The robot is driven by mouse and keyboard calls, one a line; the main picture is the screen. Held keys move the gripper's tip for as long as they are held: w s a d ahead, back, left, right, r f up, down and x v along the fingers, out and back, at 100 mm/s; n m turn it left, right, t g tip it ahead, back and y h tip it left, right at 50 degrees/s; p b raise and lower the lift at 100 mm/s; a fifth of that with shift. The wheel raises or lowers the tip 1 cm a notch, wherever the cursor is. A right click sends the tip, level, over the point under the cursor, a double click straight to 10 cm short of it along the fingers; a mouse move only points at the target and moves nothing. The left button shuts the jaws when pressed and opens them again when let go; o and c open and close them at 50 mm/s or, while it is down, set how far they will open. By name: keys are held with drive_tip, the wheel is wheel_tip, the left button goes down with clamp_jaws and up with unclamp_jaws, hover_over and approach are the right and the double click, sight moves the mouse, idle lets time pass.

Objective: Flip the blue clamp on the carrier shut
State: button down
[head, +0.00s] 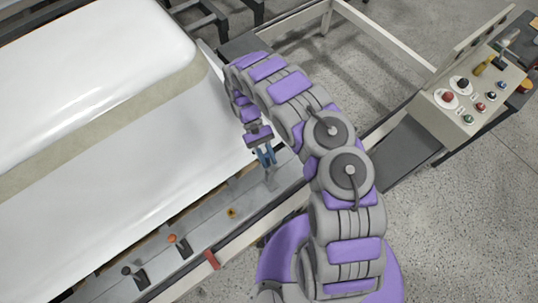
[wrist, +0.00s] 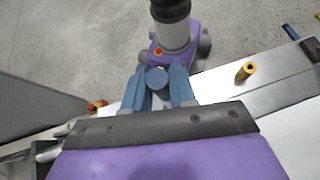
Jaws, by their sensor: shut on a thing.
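The carrier (head: 200,250) is a long grey metal rail along the white tub shell's near edge. My gripper (head: 266,157) is over the rail at the shell's right end. In the wrist view my gripper (wrist: 159,72) has its two blue-grey fingers on either side of the blue clamp's round knob (wrist: 157,79), shut on it. The clamp's lower part is hidden behind the gripper in the wrist view. In the head view the fingers cover the knob, and I cannot clearly tell the lever's angle.
Along the rail stand a yellow knob (head: 231,212), an orange-tipped clamp (head: 172,239) and a black-tipped clamp (head: 127,271). A red piece (head: 211,259) sits on the rail's outer edge. The white shell (head: 90,110) fills the left. A control box (head: 470,100) stands at right.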

sight(267, 154)
idle(0.3)
drive_tip(key=c, duration=1)
unclamp_jaws()
drive_tip(key=shift+r, duration=0.1)
drive_tip(key=shift+w+r, duration=0.1)
drive_tip(key=shift+r, duration=0.3)
wheel_tip(267, 154, up, 3)
drive_tip(key=shift+f+p, duration=0.1)
drive_tip(key=shift+p, duration=0.45)
drive_tip(key=s+d, duration=0.1)
drive_tip(key=s, duration=0.4)
drive_tip(key=s+d+p, duration=0.1)
drive_tip(key=s+d, duration=0.1)
drive_tip(key=s, duration=0.3)
drive_tip(key=s+d+r+p, duration=0.1)
drive_tip(key=s+d, duration=0.1)
drive_tip(key=s, duration=0.3)
drive_tip(key=shift+s+d, duration=0.1)
